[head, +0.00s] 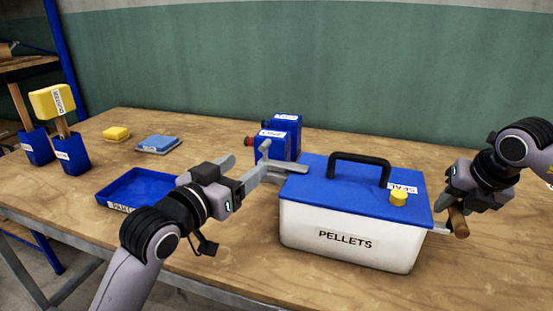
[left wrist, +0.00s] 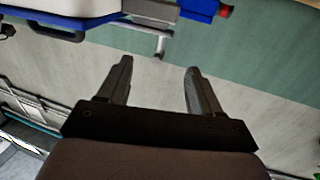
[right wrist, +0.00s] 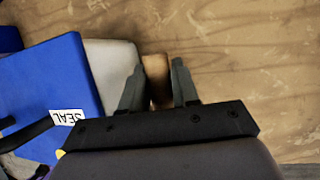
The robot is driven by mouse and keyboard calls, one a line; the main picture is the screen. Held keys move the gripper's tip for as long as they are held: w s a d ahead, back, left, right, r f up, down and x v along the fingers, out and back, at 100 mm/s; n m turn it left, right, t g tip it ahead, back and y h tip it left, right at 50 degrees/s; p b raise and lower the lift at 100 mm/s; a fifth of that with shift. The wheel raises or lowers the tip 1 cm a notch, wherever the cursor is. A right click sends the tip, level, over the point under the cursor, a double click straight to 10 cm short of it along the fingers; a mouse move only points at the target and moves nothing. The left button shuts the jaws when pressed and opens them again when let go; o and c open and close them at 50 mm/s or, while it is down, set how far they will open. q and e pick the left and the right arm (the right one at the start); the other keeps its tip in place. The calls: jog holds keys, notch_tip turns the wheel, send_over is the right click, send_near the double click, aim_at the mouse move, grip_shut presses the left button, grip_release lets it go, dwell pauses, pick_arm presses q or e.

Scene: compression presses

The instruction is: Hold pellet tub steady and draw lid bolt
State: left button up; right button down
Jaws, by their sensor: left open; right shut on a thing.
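The white pellet tub (head: 345,240), labelled PELLETS, stands on the bench with its blue lid (head: 320,180) on; it also shows in the right wrist view (right wrist: 110,65). The lid carries a black handle, a yellow knob (head: 398,198) and a SEAL label. A grey lid bolt (head: 287,168) with an upright end sticks out from the lid's left side. My left gripper (head: 245,171) is open and empty, its fingers pointing at the bolt. In the left wrist view the bolt end (left wrist: 161,44) lies just beyond the fingertips. My right gripper (right wrist: 157,78) is shut on the wooden side grip (head: 460,222) at the tub's right end.
Blue labelled containers (head: 278,138) stand close behind the bolt. A blue tray (head: 135,187) lies left of my left arm. A yellow block (head: 116,133), a blue pad (head: 158,144) and blue holders (head: 72,155), one with a yellow-headed tool, are further left. The front bench is clear.

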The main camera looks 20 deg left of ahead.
pick_arm(q)
jog(key=x, duration=1)
jog(key=shift+w+d, duration=0.1)
jog(key=shift+w, duration=0.15)
grip_shut()
